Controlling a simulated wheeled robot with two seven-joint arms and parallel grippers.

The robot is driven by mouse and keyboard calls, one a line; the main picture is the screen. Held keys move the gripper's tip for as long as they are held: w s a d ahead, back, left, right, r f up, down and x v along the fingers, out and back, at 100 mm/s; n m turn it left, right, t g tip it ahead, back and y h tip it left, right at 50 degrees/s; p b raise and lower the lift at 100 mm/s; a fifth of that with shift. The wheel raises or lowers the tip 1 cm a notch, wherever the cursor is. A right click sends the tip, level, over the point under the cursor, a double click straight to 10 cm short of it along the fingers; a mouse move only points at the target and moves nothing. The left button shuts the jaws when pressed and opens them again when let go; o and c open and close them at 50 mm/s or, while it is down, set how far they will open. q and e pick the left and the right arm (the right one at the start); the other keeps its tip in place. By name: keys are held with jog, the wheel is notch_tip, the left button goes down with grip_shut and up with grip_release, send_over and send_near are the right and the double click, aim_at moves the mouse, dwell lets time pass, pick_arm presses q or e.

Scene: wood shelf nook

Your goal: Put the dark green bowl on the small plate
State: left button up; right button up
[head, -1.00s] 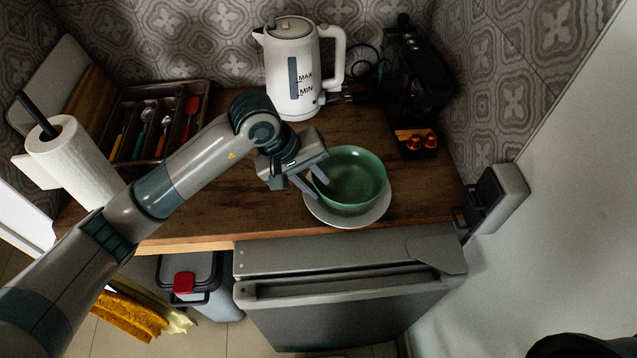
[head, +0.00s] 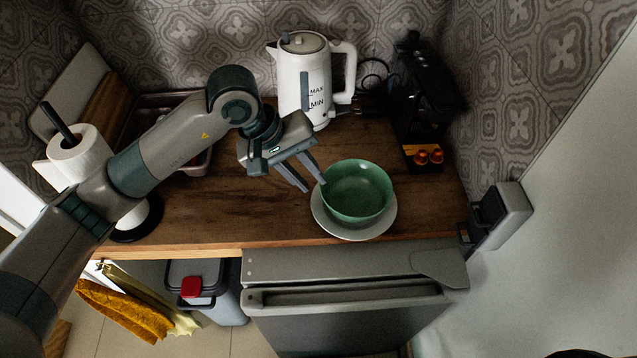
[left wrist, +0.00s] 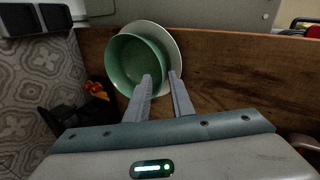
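The dark green bowl (head: 357,190) sits upright on the small pale plate (head: 330,226) near the counter's front edge. The plate's rim shows around the bowl's front and sides. In the left wrist view, the bowl (left wrist: 128,62) lies on the plate (left wrist: 172,50) near the top, a little off its middle. My left gripper (head: 313,186) is open and empty at the bowl's left side, fingers pointing down toward the rim. One fingertip overlaps the bowl's edge in both views; I cannot tell whether it touches. My right gripper is not in view.
A white kettle (head: 305,85) stands behind the bowl. A black coffee machine (head: 425,100) with orange capsules (head: 428,157) is at the back right. A paper towel roll (head: 85,165) stands at the left. The wooden counter (head: 255,210) left of the plate is clear.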

pick_arm(q)
jog(key=shift+v, duration=1.55)
